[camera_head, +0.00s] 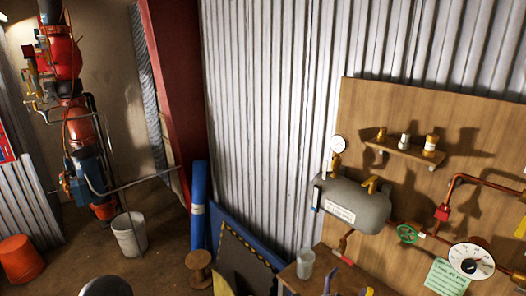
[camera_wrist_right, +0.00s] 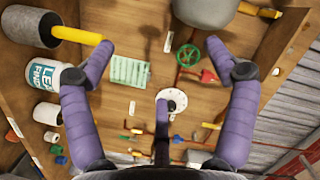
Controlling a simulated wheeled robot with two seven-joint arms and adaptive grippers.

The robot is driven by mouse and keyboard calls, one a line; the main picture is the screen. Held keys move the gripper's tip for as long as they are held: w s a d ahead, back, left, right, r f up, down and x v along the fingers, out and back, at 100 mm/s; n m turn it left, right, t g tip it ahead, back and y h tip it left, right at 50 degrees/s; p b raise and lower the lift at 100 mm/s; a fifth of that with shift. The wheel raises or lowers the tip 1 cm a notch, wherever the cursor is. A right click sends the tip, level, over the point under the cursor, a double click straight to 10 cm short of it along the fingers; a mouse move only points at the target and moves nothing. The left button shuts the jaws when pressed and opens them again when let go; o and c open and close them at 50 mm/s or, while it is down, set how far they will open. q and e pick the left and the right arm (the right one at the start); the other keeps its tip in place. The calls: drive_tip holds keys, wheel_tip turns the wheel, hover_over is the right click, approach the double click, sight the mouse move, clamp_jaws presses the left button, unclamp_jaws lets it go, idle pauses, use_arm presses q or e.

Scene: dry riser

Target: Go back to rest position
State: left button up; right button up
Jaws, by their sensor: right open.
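A purple piece at the bottom of the head view may be a fingertip of the same gripper. My left gripper is in neither view. A grey tank (camera_head: 352,203) with a gauge is mounted on the wooden panel (camera_head: 400,110), which carries red pipes and a green valve wheel (camera_head: 407,234).
A wooden bench (camera_head: 318,284) holds a clear cup (camera_head: 305,263). A white labelled tub (camera_wrist_right: 55,77) shows near the left finger. A dial (camera_head: 471,261) and a green note (camera_head: 447,276) sit low right. A bucket (camera_head: 129,234) and blue roll (camera_head: 199,205) stand left.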

drive_tip(key=s+a+f+n+g+y+b, duration=0.1)
drive_tip(key=a+f+n+g+y, duration=0.3)
drive_tip(key=f, duration=0.9)
drive_tip(key=s+a+f+n+y+b, duration=0.15)
drive_tip(key=f+n+y, duration=0.35)
drive_tip(key=f, duration=0.9)
drive_tip(key=s+a+f+n+g+y, duration=0.2)
drive_tip(key=s+a+f+g, duration=0.1)
drive_tip(key=s+f, duration=0.4)
drive_tip(key=s+a+f+n+g+y+b, duration=0.1)
drive_tip(key=s+a+f+n+g+y, duration=0.2)
drive_tip(key=s+f+g, duration=0.2)
drive_tip(key=s+f, duration=0.3)
drive_tip(key=s, duration=0.4)
drive_tip(key=shift+g+b, duration=0.3)
drive_tip(key=shift+g, duration=0.1)
